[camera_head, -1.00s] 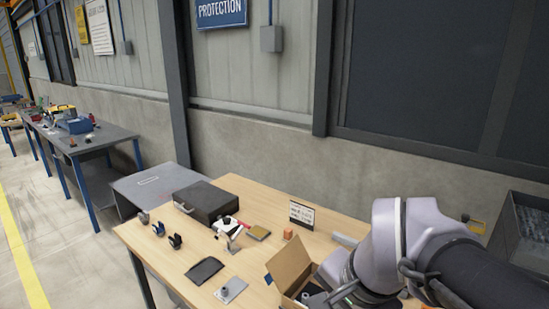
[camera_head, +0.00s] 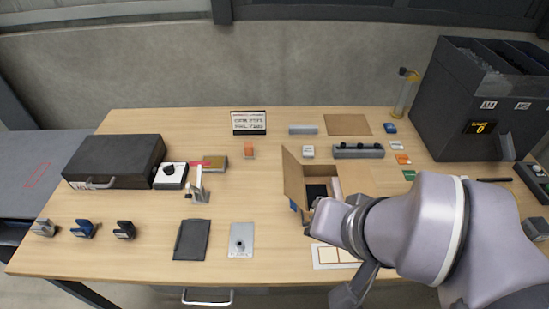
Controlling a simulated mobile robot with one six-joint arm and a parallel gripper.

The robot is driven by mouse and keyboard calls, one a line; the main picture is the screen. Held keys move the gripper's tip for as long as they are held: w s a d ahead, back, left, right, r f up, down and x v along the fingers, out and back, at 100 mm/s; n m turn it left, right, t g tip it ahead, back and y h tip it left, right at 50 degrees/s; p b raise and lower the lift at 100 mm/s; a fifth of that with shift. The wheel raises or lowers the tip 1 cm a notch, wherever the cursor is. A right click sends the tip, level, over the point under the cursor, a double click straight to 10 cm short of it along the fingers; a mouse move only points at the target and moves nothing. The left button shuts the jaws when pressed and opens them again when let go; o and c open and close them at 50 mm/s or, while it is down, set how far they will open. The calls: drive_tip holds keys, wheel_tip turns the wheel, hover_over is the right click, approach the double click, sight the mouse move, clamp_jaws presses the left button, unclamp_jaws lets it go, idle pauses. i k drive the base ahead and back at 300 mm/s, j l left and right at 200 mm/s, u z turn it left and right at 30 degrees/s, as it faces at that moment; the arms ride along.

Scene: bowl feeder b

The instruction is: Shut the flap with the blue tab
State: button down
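An open cardboard box (camera_head: 336,183) stands on the table right of the middle, with a dark interior. A tall flap (camera_head: 293,177) stands up along its left side. A small blue tab (camera_head: 293,205) shows at the low front of that flap. My arm's wrist covers the box's front right part, so any other flaps there are hidden or unclear.
A black case (camera_head: 115,162) stands at the left. A dark bin unit (camera_head: 485,100) stands at the far right. A sign (camera_head: 248,122) and a grey block with black knobs (camera_head: 358,151) are behind the box. A dark pad (camera_head: 191,240) and a metal plate (camera_head: 241,240) lie front left.

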sight(293, 188)
drive_tip(key=j+z, duration=0.25)
drive_tip(key=j, duration=0.2)
drive_tip(key=j+z, duration=0.2)
drive_tip(key=j, duration=0.25)
drive_tip(key=k+j+z, duration=0.25)
drive_tip(key=j, duration=0.2)
drive_tip(key=j+z, duration=0.25)
drive_tip(key=j, duration=0.2)
drive_tip(key=k+j+z, duration=0.25)
drive_tip(key=j, duration=0.15)
drive_tip(key=k+j+z, duration=0.2)
drive_tip(key=j, duration=0.2)
drive_tip(key=k+j+z, duration=0.25)
drive_tip(key=i+l+u, duration=0.15)
drive_tip(key=l, duration=0.2)
drive_tip(key=i+l+u, duration=0.15)
drive_tip(key=i+l, duration=0.15)
drive_tip(key=l, duration=0.1)
